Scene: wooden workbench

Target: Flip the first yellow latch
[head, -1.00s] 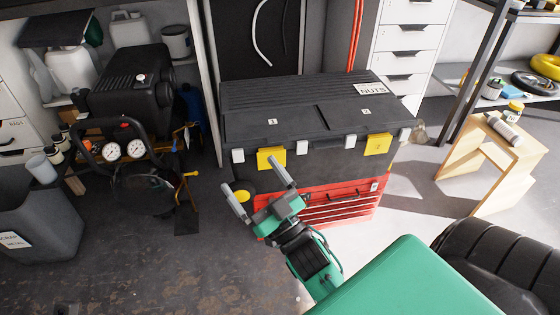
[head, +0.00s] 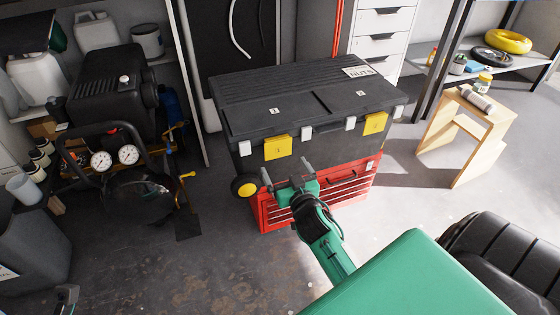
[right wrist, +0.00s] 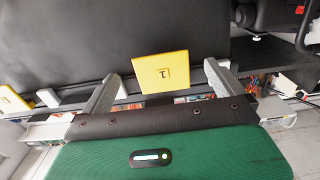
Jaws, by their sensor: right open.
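The black tool box (head: 310,101) has two yellow latches on its front. The first yellow latch (head: 278,147), marked 1, is on the left; the second yellow latch (head: 375,123) is on the right. My right gripper (head: 287,172) is open and empty, just below and in front of the first latch. In the right wrist view, the first latch (right wrist: 160,72) appears between the two spread fingers, with no visible contact. The second latch (right wrist: 12,100) shows at that view's left edge. A small grey-green piece at the head view's bottom left may be my left gripper (head: 66,298); its jaws are unclear.
The tool box sits on a red drawer chest (head: 330,192), close beneath my right gripper. A compressor (head: 115,95) with gauges stands to the left, a wooden stool (head: 465,130) to the right. Floor in front is mostly clear.

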